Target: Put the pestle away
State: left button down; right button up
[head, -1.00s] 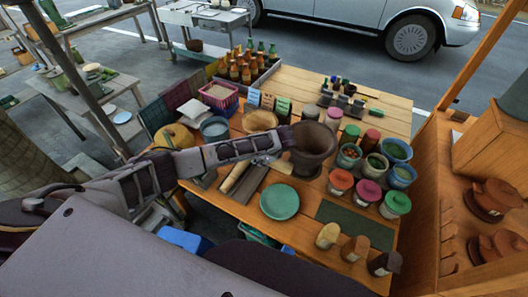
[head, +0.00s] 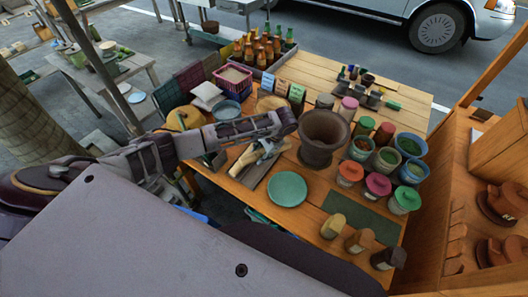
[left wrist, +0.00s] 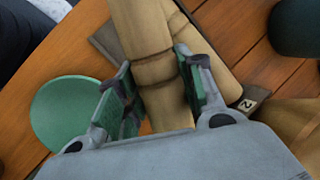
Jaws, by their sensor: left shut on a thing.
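My left gripper (left wrist: 160,95) is shut on a tan, banded wooden rod, which I take to be the pestle (left wrist: 150,45). The rod runs between the green pads and out of the top of the left wrist view. Behind it lies another tan piece (left wrist: 212,62) on a dark board (left wrist: 107,42) with a tag "2". In the head view my left gripper (head: 268,150) is over the table beside the brown clay mortar (head: 322,150), partly hidden by my arm. Tan wood (head: 246,158) shows next to it by the dark board (head: 258,174). My right gripper is out of view.
A green plate (head: 287,189) lies in front of the board. Lidded jars and bowls (head: 377,186) crowd the right side of the mortar. A dark green mat (head: 360,222) has bare surface. Bottles (head: 268,50) stand in a crate at the back. Bare planks (head: 320,72) show at the back.

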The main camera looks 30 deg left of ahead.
pick_arm(q)
jog(key=n, duration=0.1)
jog(key=s+n, duration=0.1)
jog(key=shift+a+r+n, duration=0.1)
jog(key=shift+a+n, duration=0.2)
jog(key=shift+a, duration=0.05)
jog(key=shift+n+h, duration=0.6)
jog(key=shift+n, duration=0.6)
jog(key=shift+f, duration=3.55)
